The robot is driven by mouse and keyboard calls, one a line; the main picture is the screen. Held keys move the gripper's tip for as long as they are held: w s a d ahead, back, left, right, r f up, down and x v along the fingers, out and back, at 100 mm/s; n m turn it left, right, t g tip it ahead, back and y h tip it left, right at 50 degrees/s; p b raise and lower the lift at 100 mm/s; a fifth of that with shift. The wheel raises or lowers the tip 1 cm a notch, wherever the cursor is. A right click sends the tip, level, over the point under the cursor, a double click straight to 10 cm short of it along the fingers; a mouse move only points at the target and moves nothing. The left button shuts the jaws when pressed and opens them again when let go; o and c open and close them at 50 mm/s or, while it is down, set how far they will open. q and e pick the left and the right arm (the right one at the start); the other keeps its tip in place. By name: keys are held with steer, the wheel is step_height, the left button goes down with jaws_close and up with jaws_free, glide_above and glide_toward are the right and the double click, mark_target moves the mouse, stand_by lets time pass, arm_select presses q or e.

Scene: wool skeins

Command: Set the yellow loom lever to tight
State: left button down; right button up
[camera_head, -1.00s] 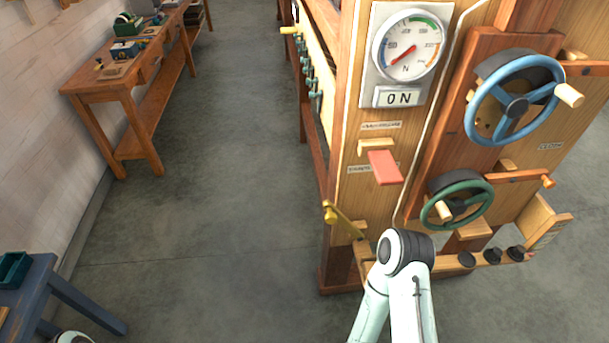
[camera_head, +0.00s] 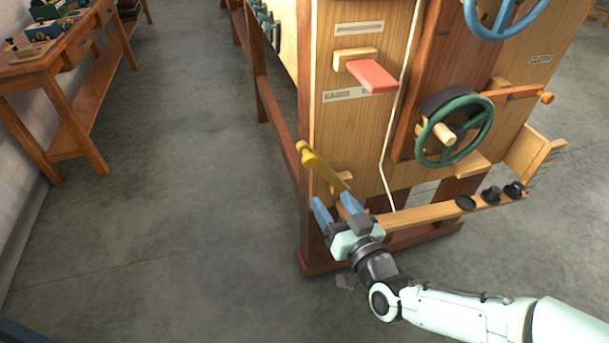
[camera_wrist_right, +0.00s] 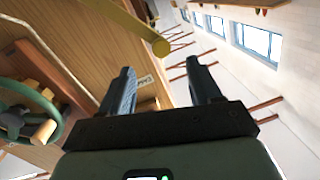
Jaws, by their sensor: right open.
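The yellow lever (camera_head: 322,167) is on the lower left of the wooden loom's front panel. In the head view it slants from a knob at upper left down to the right. In the right wrist view the lever (camera_wrist_right: 132,22) crosses the top, beyond the fingertips. My right gripper (camera_head: 333,204) is open, with blue fingers, just below the lever. Its fingers (camera_wrist_right: 160,78) are empty in the right wrist view. I cannot tell whether a finger touches the lever. The lever's lower end is partly hidden by the gripper. My left gripper is not in view.
A red paddle lever (camera_head: 372,76) sticks out above the yellow one. A green handwheel (camera_head: 455,132) and a wooden rail with black knobs (camera_head: 466,203) are to the right. A workbench (camera_head: 60,75) stands at far left. The floor between is clear.

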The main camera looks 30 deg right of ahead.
mark_target(312, 164)
steer(key=w+p, duration=0.1)
steer(key=w, duration=0.2)
steer(key=w+d+p, duration=0.1)
steer(key=w, duration=0.3)
steer(key=w+r+p, duration=0.1)
steer(key=w, duration=0.3)
steer(key=shift+w+d, duration=0.2)
steer(key=shift+d, duration=0.2)
steer(key=shift+w+d, duration=0.15)
steer(key=shift+w, duration=0.65)
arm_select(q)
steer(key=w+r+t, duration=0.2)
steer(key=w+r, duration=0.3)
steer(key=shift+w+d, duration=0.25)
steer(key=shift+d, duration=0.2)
arm_select(e)
jaws_close()
